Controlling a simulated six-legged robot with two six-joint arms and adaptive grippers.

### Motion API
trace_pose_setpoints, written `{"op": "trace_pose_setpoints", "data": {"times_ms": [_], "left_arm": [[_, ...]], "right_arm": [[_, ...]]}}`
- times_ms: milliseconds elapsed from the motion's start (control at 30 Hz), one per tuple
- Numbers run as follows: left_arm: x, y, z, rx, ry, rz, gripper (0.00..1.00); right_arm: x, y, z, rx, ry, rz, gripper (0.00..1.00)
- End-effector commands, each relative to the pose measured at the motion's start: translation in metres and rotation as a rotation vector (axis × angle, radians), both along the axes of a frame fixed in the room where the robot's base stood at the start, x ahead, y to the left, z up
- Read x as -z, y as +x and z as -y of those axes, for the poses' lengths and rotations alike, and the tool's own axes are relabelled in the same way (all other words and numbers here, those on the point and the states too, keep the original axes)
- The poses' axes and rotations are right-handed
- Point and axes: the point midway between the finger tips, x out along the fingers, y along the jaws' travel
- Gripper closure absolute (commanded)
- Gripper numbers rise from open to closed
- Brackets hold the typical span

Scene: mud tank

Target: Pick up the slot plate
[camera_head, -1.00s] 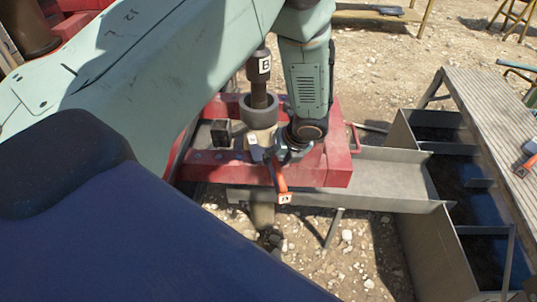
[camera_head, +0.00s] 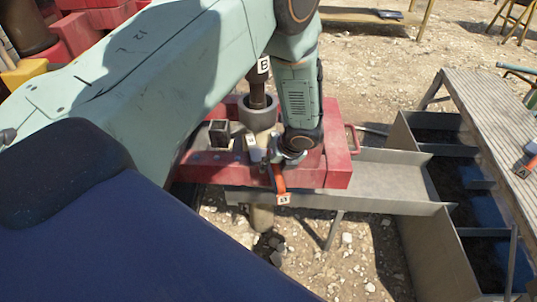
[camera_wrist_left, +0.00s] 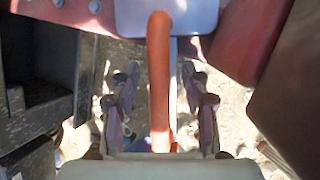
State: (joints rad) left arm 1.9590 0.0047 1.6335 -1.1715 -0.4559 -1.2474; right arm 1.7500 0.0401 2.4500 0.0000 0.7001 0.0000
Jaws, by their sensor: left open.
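The slot plate shows as a grey plate (camera_wrist_left: 167,15) with an orange-red handle (camera_wrist_left: 160,80) in the left wrist view. In the head view the handle (camera_head: 279,180) sticks out over the near edge of the red frame, with a small white tag at its end. My left gripper (camera_head: 288,158) is at the frame's near side, by the handle's base. In the left wrist view the gripper (camera_wrist_left: 162,105) is open, one finger on each side of the handle, with gaps between. Contact cannot be seen. My right gripper is not in view.
The red frame (camera_head: 338,170) carries a dark cylinder marked B (camera_head: 263,66) in a round collar (camera_head: 258,113), and a small black square box (camera_head: 220,133). A grey chute (camera_head: 385,180) runs right to a divided bin (camera_head: 440,240). A bench (camera_head: 495,120) stands at far right.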

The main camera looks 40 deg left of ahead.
Motion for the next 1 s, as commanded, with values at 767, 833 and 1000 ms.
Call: {"op": "trace_pose_setpoints", "data": {"times_ms": [767, 833, 1000], "left_arm": [[0.0018, -0.0002, 0.0001, 0.001, 0.000, 0.000, 0.88], [0.0018, -0.0002, 0.0001, 0.001, 0.000, 0.000, 0.94], [0.0019, 0.0000, 0.0003, 0.001, -0.001, 0.000, 1.00]], "right_arm": [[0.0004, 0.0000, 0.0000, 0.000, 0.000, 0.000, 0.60], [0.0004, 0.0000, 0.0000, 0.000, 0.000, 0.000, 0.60], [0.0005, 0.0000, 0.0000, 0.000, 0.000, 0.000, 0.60]]}}
